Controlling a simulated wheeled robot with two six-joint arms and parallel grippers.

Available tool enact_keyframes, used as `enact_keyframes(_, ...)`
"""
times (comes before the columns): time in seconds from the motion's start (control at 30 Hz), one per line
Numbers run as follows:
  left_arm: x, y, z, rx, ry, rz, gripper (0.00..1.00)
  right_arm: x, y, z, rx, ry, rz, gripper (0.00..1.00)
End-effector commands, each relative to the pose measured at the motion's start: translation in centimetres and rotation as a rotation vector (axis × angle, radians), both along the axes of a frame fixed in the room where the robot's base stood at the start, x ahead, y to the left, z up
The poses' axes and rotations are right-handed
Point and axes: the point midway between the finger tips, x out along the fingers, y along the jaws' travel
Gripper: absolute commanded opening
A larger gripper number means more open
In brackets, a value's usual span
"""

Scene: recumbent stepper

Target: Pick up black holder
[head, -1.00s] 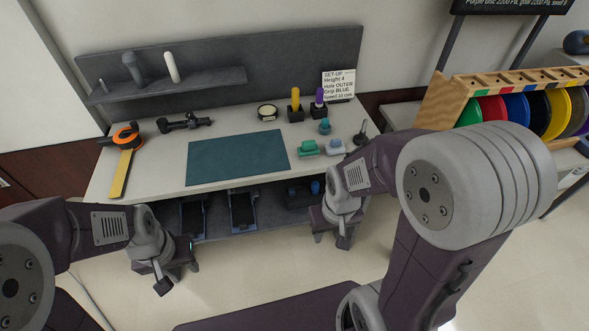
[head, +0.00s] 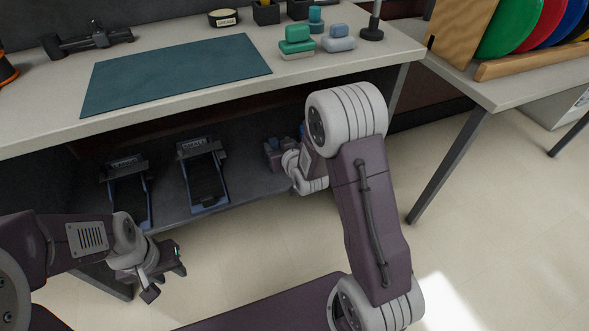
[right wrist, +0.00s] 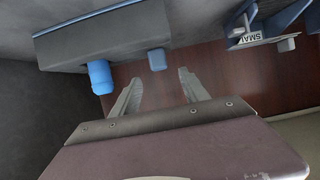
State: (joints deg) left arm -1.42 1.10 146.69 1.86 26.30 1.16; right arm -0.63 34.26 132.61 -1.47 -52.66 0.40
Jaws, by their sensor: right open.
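A black holder (head: 274,156) with blue pieces in it is on the lower shelf, partly covered by my right wrist. In the right wrist view, what looks like the same dark block (right wrist: 105,35) is at the upper left, with a blue cylinder (right wrist: 100,76) and a smaller blue piece (right wrist: 157,59) sticking out. My right gripper (right wrist: 160,88) is open and empty, its fingers apart from and below the block in that picture. Its fingers are hidden in the head view. My left gripper (head: 165,275) hangs in front of the shelf at the left; its jaw opening is unclear.
Two dark pedals with blue frames (head: 128,190) (head: 203,175) stand left of the holder on the shelf. The table edge (head: 200,108) overhangs them. A teal mat (head: 175,73) and green block (head: 297,40) are on top. A table leg (head: 450,165) stands at right.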

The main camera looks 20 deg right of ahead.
Motion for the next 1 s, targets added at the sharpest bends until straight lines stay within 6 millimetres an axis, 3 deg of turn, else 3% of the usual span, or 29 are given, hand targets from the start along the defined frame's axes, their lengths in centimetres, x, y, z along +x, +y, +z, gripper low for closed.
enact_keyframes(0.03, 0.0, 0.0, -1.1, 0.000, -0.001, 0.000, 0.36, 0.2, 0.0, -0.9, 0.000, -0.016, 0.001, 0.53)
enact_keyframes(0.17, 0.0, 0.0, -0.9, 0.000, -0.001, 0.000, 0.36, 0.5, 0.0, -0.5, 0.001, -0.033, 0.001, 0.53)
enact_keyframes(0.4, 0.0, 0.0, -2.7, 0.000, -0.001, 0.000, 0.36, 3.5, 0.1, -2.0, 0.001, -0.033, 0.001, 0.53)
enact_keyframes(0.57, 0.0, 0.0, -2.8, 0.000, -0.001, 0.000, 0.36, 4.1, 0.1, -2.1, 0.000, -0.030, 0.001, 0.53)
enact_keyframes(0.77, 0.0, 0.0, -5.8, 0.000, -0.001, 0.000, 0.36, 6.9, 0.2, -4.2, 0.001, -0.033, 0.001, 0.53)
enact_keyframes(1.0, 0.0, 0.0, -6.0, 0.000, -0.001, 0.000, 0.36, 8.7, 0.3, -4.2, 0.001, -0.031, 0.001, 0.53)
